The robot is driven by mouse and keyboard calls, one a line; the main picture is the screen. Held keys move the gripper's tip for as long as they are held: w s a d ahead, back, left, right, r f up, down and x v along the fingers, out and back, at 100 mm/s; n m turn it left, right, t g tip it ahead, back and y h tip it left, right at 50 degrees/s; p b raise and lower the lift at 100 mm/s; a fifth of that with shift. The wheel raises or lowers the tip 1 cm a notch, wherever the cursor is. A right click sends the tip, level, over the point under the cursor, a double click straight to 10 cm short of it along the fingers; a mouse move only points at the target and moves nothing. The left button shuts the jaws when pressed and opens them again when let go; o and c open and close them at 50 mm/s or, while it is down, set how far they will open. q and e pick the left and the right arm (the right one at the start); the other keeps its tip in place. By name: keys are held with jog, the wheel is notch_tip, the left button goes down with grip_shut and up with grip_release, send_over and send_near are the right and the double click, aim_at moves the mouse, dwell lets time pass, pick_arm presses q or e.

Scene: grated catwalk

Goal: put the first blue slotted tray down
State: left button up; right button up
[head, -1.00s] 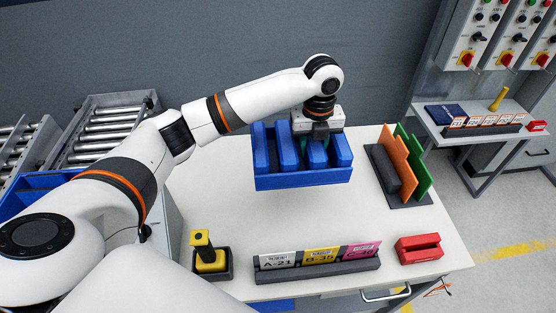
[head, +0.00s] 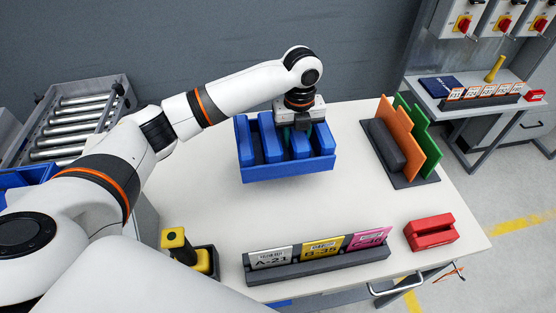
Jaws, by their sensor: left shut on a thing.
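The blue slotted tray (head: 288,172) is over the middle back of the white table (head: 355,212). It is roughly level, with several upright blue pieces (head: 268,137) standing in its slots. My left gripper (head: 302,128) reaches down into the tray from above, between the blue pieces, and is shut on the tray. Its fingertips are partly hidden by the pieces. I cannot tell for sure whether the tray's bottom touches the table. My right gripper is not in view.
An orange and green divider rack (head: 412,183) stands right of the tray. A label holder (head: 318,265), a red block (head: 430,231) and a yellow-handled item (head: 175,240) line the front. The table between is clear. Another blue container (head: 14,181) is at far left, by a roller conveyor (head: 66,122).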

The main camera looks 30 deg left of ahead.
pick_arm(q)
notch_tip(320, 180, down, 4)
jog(key=shift+s+f+p, duration=0.1)
jog(key=shift+p, duration=0.35)
jog(key=shift+f+p, duration=0.3)
jog(key=shift+f, duration=1.8)
jog(key=o, duration=1.2)
jog(key=shift+f, duration=0.15)
jog(key=shift+r, duration=0.2)
notch_tip(320, 180, up, 12)
jog(key=shift+f+b, duration=0.1)
jog(key=shift+b, duration=0.7)
